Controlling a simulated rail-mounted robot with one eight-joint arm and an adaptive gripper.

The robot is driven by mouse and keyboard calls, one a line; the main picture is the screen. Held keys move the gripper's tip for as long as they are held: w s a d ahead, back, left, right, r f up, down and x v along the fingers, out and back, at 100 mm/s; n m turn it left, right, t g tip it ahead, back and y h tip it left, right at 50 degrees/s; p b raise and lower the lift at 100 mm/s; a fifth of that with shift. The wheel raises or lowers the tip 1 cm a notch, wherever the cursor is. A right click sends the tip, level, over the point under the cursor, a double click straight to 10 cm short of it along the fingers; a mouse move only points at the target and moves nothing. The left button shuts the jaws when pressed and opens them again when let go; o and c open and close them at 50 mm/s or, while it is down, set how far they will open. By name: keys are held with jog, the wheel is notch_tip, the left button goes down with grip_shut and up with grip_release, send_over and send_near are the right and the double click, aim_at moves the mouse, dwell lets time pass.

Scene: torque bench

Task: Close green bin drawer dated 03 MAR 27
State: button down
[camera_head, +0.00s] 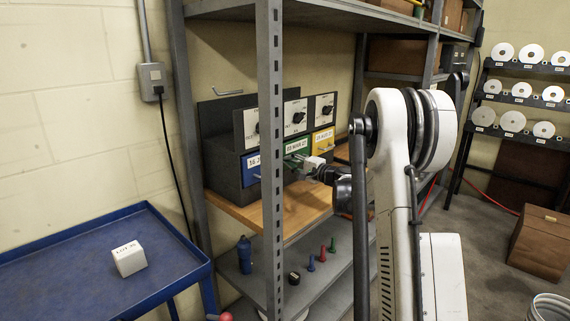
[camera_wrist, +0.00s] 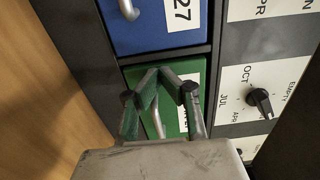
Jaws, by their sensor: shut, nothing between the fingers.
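The green bin drawer (camera_head: 296,149) is the middle one of three in the dark bench unit. Its label reads 03 MAR 27 in the head view. In the wrist view its green face (camera_wrist: 190,77) is turned sideways, with a silver handle (camera_wrist: 158,118) and a label mostly hidden behind my fingers. My gripper (camera_wrist: 160,72) is shut and empty, its fingertips in front of the green face; I cannot tell whether they touch it. In the head view my gripper (camera_head: 300,160) is at the drawer front. The drawer face looks nearly level with its frame, but the exact gap is unclear.
A blue drawer (camera_head: 252,168) sits left of the green one, a yellow drawer (camera_head: 324,140) right. Dials on panels (camera_head: 296,117) are above. A wooden shelf board (camera_head: 240,211) lies below. A grey rack post (camera_head: 270,130) stands in front. A blue cart (camera_head: 60,285) is at left.

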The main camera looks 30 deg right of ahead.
jog(key=p+v, duration=0.1)
jog(key=v, duration=1.3)
jog(key=shift+p, duration=0.3)
